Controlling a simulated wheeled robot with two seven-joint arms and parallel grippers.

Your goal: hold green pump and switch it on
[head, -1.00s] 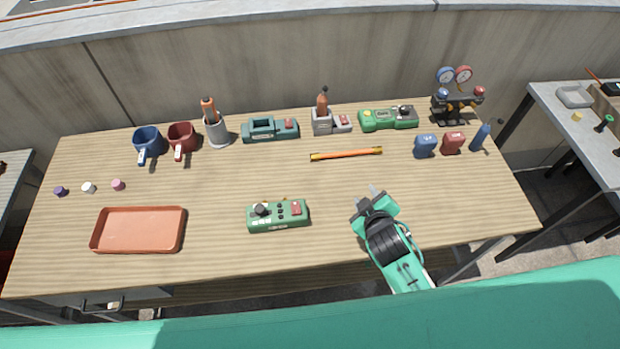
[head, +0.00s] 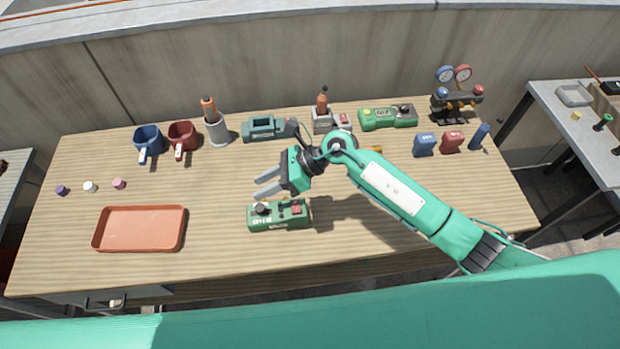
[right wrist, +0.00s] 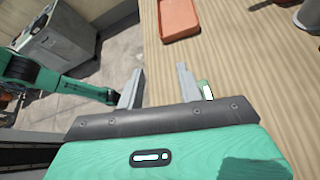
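A green pump unit (head: 279,216) with a black knob and a red switch sits upright on the near middle of the wooden bench. A second green unit (head: 388,117), with a dark knob, stands at the back right. My right gripper (head: 263,186) is open and empty, above and just behind the near green unit, fingers pointing left. In the right wrist view its fingers (right wrist: 158,88) are apart; a small green-and-white bit beside one finger is mostly hidden.
An orange tray (head: 140,229) lies to the left. Two mugs (head: 181,136) and a tool cup (head: 216,131) stand at the back left. A gauge stand (head: 456,100) and blue and red boxes (head: 424,145) stand at the right. Bench space between tray and near unit is clear.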

